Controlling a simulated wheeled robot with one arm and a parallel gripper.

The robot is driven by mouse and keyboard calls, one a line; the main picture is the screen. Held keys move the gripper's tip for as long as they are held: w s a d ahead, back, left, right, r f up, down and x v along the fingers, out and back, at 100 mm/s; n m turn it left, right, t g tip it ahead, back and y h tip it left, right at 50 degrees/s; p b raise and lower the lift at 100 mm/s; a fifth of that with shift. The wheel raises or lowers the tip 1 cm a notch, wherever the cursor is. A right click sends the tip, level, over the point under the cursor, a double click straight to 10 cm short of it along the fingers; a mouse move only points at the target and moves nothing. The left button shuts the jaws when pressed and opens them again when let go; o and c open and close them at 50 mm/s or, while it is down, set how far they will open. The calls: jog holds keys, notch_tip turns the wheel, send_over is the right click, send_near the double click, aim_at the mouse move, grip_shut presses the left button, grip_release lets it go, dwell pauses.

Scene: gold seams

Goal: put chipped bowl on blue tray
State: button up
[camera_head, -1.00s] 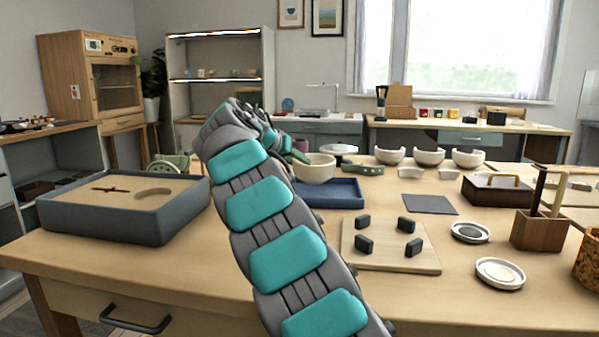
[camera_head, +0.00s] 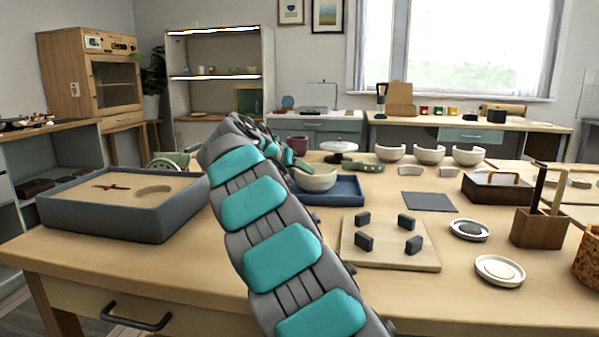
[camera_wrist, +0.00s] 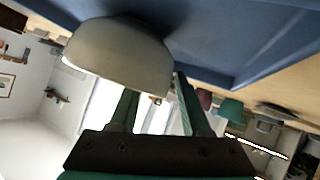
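The cream bowl (camera_head: 316,179) is at the blue tray (camera_head: 348,190), over its left part; I take it for the chipped bowl, though no chip shows clearly. My gripper (camera_head: 296,164) is at the bowl's far left rim, partly hidden by my arm. In the wrist view the bowl (camera_wrist: 120,55) lies close against the tray floor (camera_wrist: 215,40); I cannot tell if it fully rests there. One finger of my gripper (camera_wrist: 155,95) passes behind the rim, the other lies along the outer wall, so it appears shut on the bowl wall.
Three pale bowls (camera_head: 429,155) stand behind at the right. A white turntable (camera_head: 339,147) and a plum cup (camera_head: 298,144) are behind the tray. A board with dark blocks (camera_head: 390,254) lies in front, a grey mat (camera_head: 429,202) to the right, a sand box (camera_head: 123,205) at left.

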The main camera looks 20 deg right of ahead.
jog(key=shift+o, duration=1.1)
jog(key=v, duration=1.2)
jog(key=shift+b, duration=0.3)
